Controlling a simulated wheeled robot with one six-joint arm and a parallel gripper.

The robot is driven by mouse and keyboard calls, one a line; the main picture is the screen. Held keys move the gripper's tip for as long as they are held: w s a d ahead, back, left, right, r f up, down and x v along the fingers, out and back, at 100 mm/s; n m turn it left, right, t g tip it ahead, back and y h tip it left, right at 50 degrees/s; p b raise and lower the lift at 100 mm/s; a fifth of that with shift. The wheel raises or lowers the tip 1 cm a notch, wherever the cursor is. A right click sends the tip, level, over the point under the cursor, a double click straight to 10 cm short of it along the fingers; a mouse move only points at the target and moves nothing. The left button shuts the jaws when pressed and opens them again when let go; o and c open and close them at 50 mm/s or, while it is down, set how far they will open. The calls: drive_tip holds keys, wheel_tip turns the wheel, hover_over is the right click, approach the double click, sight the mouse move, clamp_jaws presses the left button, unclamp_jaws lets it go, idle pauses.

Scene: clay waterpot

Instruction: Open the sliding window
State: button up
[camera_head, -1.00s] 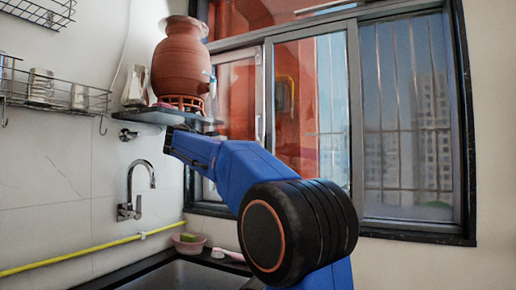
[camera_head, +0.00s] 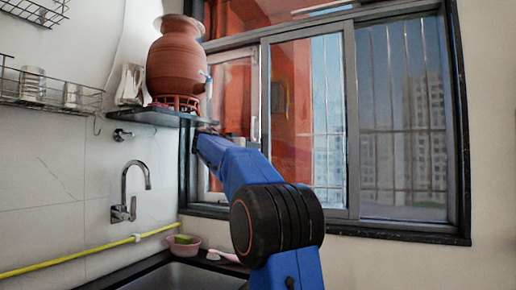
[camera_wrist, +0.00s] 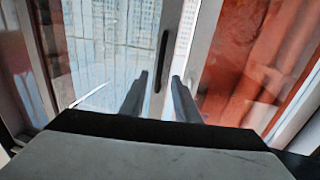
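The sliding window (camera_head: 305,110) has grey-framed glass panels in a dark outer frame. Its left panel has a pale frame with a slim upright handle (camera_head: 254,128) near that panel's right edge. In the wrist view a dark upright handle (camera_wrist: 162,60) lies on a pale frame bar, just beyond and between my fingertips. My gripper (camera_wrist: 160,78) is open, its two dark fingers apart, with nothing held. Contact with the handle is not visible. In the head view my arm reaches towards the window below the shelf; my fingertips are hard to make out there.
A clay pot (camera_head: 176,58) on a ring stand sits on a dark shelf (camera_head: 150,117) just above and left of my arm's end. A tap (camera_head: 126,192), a sink (camera_head: 185,275) and a pink bowl (camera_head: 183,243) are below. Wire racks (camera_head: 50,95) hang at the left.

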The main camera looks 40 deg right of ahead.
drive_tip(key=shift+w+d, duration=0.25)
drive_tip(key=shift+d, duration=1)
drive_tip(key=shift+w+d, duration=0.2)
drive_tip(key=shift+d, duration=1.05)
drive_tip(key=shift+c, duration=0.4)
clamp_jaws()
